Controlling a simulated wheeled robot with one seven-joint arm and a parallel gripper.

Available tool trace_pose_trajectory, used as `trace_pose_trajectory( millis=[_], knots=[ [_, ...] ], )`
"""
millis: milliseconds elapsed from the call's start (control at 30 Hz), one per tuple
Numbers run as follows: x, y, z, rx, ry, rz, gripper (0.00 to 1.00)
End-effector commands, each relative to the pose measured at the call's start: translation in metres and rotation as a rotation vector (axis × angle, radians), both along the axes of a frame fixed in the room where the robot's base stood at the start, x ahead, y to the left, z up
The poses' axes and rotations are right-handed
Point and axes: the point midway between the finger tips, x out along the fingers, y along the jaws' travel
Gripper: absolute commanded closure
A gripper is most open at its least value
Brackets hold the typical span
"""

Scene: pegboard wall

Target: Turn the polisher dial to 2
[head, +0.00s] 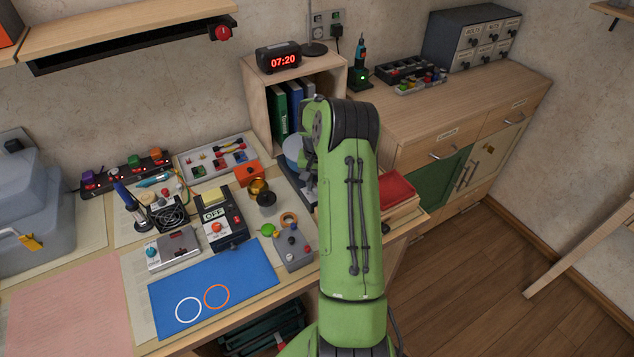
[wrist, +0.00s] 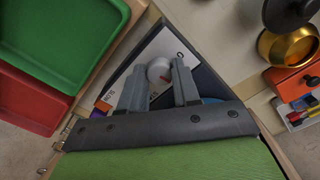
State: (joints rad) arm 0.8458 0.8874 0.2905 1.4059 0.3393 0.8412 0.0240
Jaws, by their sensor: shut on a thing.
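In the wrist view my gripper (wrist: 160,80) has its two grey fingers on either side of a round pale dial (wrist: 158,69) with a red mark, and is shut on it. The dial sits on a white plate with dark marks on the dark polisher body (wrist: 205,75). The number the red mark points to is too small to read. In the head view my green arm covers the dial and most of the polisher; a pale disc (head: 293,150) shows just left of the arm.
In the wrist view a green tray (wrist: 75,35) and a red tray (wrist: 30,100) lie to the left. A brass cup (wrist: 288,47) and an orange box (wrist: 297,82) stand to the right. In the head view a grey box with knobs (head: 293,248) and a blue mat (head: 240,275) lie left of my arm.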

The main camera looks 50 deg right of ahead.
Motion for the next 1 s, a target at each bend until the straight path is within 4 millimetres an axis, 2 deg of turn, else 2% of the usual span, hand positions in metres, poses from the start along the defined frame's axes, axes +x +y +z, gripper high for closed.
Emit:
trace_pose_trajectory(
  millis=[500,1000],
  knots=[
    [0.001,-0.0008,0.001,-0.003,-0.004,-0.412,0.99],
    [0.0009,-0.0011,0.0012,-0.003,-0.004,-0.546,0.99]
  ],
)
